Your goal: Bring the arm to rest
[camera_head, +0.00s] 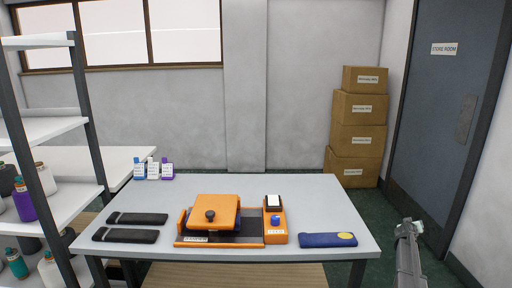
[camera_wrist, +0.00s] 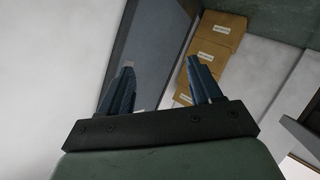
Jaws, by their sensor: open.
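My gripper (camera_head: 409,228) is at the lower right of the head view, off the right side of the table and apart from everything on it. In the wrist view my gripper (camera_wrist: 162,85) shows two dark fingers spread wide with nothing between them. It is open and empty. The wrist view is tilted and looks toward the grey door (camera_wrist: 160,50) and the stacked boxes.
A grey table (camera_head: 330,215) holds an orange machine (camera_head: 210,212), an orange device with a blue knob (camera_head: 275,222), two black bars (camera_head: 130,236), a blue case (camera_head: 328,240) and small bottles (camera_head: 153,168). Cardboard boxes (camera_head: 358,140) stand behind; shelves (camera_head: 60,130) are left.

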